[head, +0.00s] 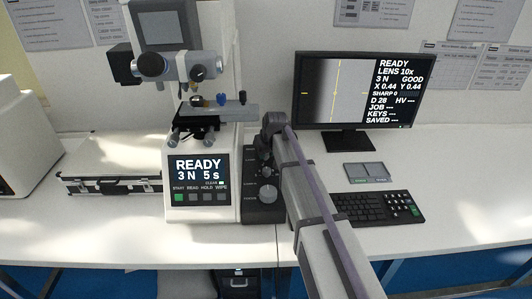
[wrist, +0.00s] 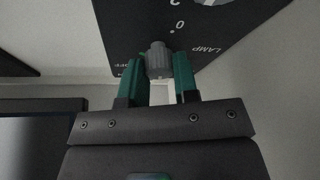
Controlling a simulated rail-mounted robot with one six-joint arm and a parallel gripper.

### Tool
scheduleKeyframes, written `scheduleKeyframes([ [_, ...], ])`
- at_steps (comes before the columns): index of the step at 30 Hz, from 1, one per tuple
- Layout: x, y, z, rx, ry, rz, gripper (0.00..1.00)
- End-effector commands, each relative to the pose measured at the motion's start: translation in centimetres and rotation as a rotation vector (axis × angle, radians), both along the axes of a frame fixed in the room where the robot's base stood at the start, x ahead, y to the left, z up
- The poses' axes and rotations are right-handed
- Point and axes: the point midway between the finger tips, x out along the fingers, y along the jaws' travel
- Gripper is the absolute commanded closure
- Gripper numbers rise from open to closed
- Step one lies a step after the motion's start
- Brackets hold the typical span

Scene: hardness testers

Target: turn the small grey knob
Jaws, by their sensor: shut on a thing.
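In the wrist view the small grey knob (wrist: 156,58) sticks out from a dark panel (wrist: 120,25) marked LAMP, OFF, 0 and 2. My gripper (wrist: 159,63) has its two green fingers on either side of the knob and is shut on it. In the head view my arm reaches up to the dark control panel (head: 262,213) beside the tester. There the arm covers part of the panel, and I cannot make out the small knob or my fingers clearly.
The tester's screen (head: 198,170) reads READY, 3 N, 5 s. A larger grey knob (head: 268,194) sits lower on the panel. A monitor (head: 365,90), keyboard (head: 372,207) and small grey pad (head: 365,171) stand at the right. A case (head: 110,168) lies at the left.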

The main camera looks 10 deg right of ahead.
Motion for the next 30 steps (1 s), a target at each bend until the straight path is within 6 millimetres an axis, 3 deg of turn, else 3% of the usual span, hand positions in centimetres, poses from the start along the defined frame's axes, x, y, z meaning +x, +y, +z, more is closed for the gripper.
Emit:
scheduleKeyframes([
  [4, -0.01, 0.01, -0.01, 0.000, 0.000, 0.000, 0.95],
  [17, 0.01, -0.08, -0.03, 0.001, 0.000, 0.076, 0.96],
  [30, 0.16, -0.22, -0.02, 0.001, 0.000, 0.426, 0.96],
])
